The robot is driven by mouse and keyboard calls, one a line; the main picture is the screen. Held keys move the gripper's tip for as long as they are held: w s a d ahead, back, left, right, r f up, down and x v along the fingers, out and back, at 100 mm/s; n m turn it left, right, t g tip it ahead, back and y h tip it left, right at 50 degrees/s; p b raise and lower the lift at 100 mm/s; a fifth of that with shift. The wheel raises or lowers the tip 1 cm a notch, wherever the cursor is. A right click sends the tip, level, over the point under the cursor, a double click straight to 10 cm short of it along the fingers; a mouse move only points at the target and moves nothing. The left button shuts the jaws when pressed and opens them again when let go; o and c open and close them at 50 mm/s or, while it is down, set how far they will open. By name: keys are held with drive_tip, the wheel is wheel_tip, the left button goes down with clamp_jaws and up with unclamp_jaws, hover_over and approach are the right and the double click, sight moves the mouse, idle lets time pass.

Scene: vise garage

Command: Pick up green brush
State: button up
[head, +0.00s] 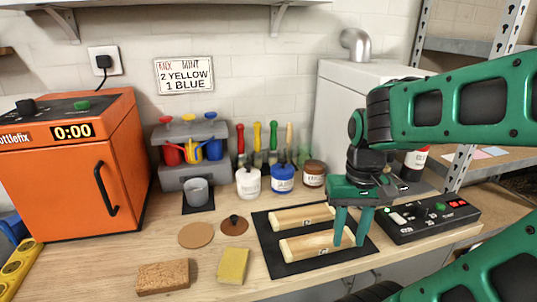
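Several upright brush handles stand in a row against the back wall, behind the jars. A green brush handle (273,136) is among them, and a red one stands at the row's left end. The lower parts of the brushes are partly hidden by the jars. My gripper (350,241) points down at the right end of the front wooden piece (310,246) on the black mat, well in front of the brushes. Its two green fingers are apart with a gap between them. I cannot tell whether they touch the wood.
White (248,181), blue (282,179) and brown (314,173) jars stand before the brushes. A grey cup (197,191), a sponge (233,266) and a cork block (163,277) are left of the mat. A control box (430,219) is at right.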

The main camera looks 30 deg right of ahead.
drive_tip(key=shift+o, duration=1.4)
drive_tip(key=shift+s+r, duration=0.15)
drive_tip(key=shift+s, duration=0.1)
wheel_tip(320, 180, up, 2)
drive_tip(key=w, duration=0.3)
wheel_tip(320, 180, up, 13)
drive_tip(key=n+t+y, duration=0.1)
drive_tip(key=n+t, duration=0.2)
drive_tip(key=n, duration=0.9)
hover_over(275, 129)
drive_tip(key=s+d, duration=0.1)
drive_tip(key=shift+s+r, duration=0.1)
drive_tip(key=shift+s, duration=0.05)
drive_tip(key=x, duration=0.9)
drive_tip(key=shift+w+f, duration=0.2)
drive_tip(key=shift+f, duration=0.15)
drive_tip(key=shift+d, duration=0.1)
drive_tip(key=shift+c, duration=0.7)
clamp_jaws()
